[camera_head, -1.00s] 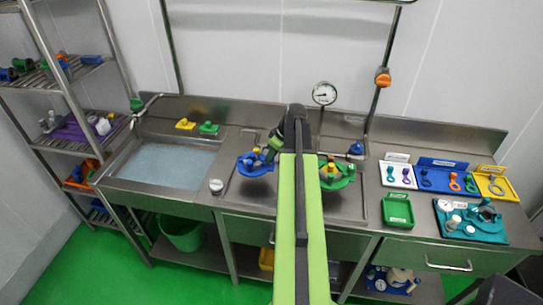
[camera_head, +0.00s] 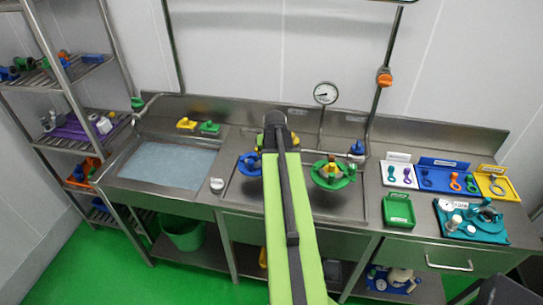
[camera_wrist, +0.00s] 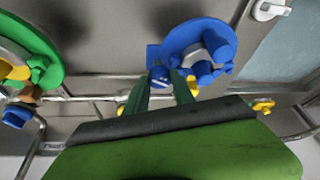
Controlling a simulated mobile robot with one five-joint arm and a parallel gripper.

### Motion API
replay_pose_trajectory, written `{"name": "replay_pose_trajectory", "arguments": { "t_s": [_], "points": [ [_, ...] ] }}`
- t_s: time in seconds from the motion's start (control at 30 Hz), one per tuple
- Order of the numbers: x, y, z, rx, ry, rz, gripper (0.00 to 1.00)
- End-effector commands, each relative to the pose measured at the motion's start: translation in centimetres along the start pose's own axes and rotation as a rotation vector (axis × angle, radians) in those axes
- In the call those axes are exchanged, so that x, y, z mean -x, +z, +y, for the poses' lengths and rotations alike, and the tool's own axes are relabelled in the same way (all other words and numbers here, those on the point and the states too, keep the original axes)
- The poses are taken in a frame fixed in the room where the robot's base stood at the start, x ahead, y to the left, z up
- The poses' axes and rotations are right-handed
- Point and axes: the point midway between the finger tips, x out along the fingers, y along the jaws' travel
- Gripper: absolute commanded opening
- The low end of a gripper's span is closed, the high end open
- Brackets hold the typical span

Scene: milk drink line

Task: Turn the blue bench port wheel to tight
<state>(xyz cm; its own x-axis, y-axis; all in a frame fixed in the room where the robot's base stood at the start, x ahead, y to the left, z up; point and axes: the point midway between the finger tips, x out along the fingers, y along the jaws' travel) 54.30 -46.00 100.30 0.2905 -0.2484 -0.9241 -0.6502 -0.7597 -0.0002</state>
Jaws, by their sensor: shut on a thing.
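The blue bench port wheel (camera_head: 246,166) sits on the steel bench, left of my arm. Its round blue base and lobed top (camera_wrist: 205,55) fill the upper middle of the wrist view. My gripper (camera_wrist: 162,76) has its two dark green fingers on either side of a small blue part at the near edge of the wheel, shut on it. In the head view my arm hides the fingers and the right side of the wheel. I cannot read any tight mark.
A green port wheel (camera_head: 332,172) with a yellow part stands to the right on the same bench. A pressure gauge (camera_head: 326,93) rises behind. A sink (camera_head: 168,163) lies to the left. A green tray (camera_head: 398,210) and a teal tray (camera_head: 490,232) are on the right.

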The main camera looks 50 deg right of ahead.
Motion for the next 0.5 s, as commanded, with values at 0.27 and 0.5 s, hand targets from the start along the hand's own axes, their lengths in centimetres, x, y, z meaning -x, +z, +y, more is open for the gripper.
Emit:
{"name": "replay_pose_trajectory", "arguments": {
  "t_s": [0.27,0.5],
  "points": [
    [-0.02,-0.18,-0.06,-0.240,0.104,0.003,0.00],
    [-0.06,-0.30,-0.16,-0.451,0.192,0.003,0.00]
  ]
}}
